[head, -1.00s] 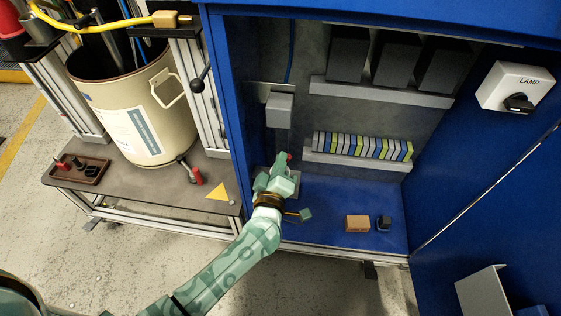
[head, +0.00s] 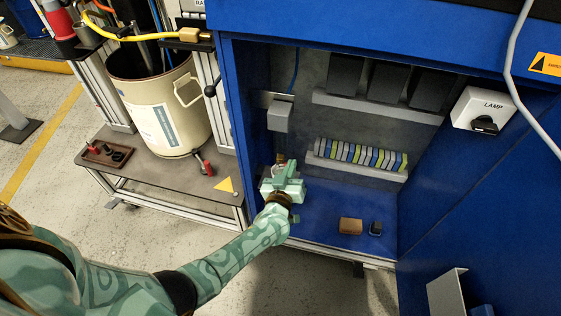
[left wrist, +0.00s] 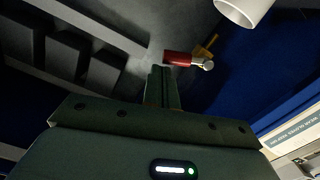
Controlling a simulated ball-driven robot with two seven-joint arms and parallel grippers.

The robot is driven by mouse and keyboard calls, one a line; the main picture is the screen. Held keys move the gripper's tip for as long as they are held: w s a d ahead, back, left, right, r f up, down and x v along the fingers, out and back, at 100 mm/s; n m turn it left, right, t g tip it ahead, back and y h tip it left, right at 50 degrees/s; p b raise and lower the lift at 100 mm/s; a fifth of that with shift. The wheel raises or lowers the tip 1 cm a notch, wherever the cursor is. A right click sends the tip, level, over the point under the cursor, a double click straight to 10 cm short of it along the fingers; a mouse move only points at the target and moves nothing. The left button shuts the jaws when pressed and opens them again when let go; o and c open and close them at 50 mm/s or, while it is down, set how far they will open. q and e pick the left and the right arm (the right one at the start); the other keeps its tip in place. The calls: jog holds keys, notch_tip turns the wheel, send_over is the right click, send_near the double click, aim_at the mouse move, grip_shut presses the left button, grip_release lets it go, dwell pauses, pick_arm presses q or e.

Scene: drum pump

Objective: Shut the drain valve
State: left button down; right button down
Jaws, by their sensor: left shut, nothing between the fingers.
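In the left wrist view a red lever handle (left wrist: 178,58) with a silver end lies just past my fingertips, beside a small yellow part (left wrist: 206,46). It looks like a valve handle; a gap to the fingers cannot be judged. In the head view my left gripper (head: 281,170) is inside the blue cabinet at its left side, below a grey box, and hides most of what is behind it. Its fingers (left wrist: 161,78) are together and empty. Another red-handled valve (head: 205,167) is at the foot of the cream drum (head: 160,112). My right gripper is out of view.
The cabinet's left wall (head: 242,120) is close to my gripper. The grey box (head: 279,117) hangs above it. A brown block (head: 350,226) and a small dark object (head: 376,228) are on the blue cabinet floor, to the right. A white cylinder (left wrist: 243,10) shows near the handle.

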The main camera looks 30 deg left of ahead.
pick_arm(q)
jog(key=f+m, duration=0.1)
jog(key=d+m, duration=0.1)
jog(key=m, duration=0.1)
jog(key=shift+w+f+m, duration=0.1)
jog(key=shift+f+m, duration=0.2)
jog(key=shift+f, duration=0.1)
dwell(0.5)
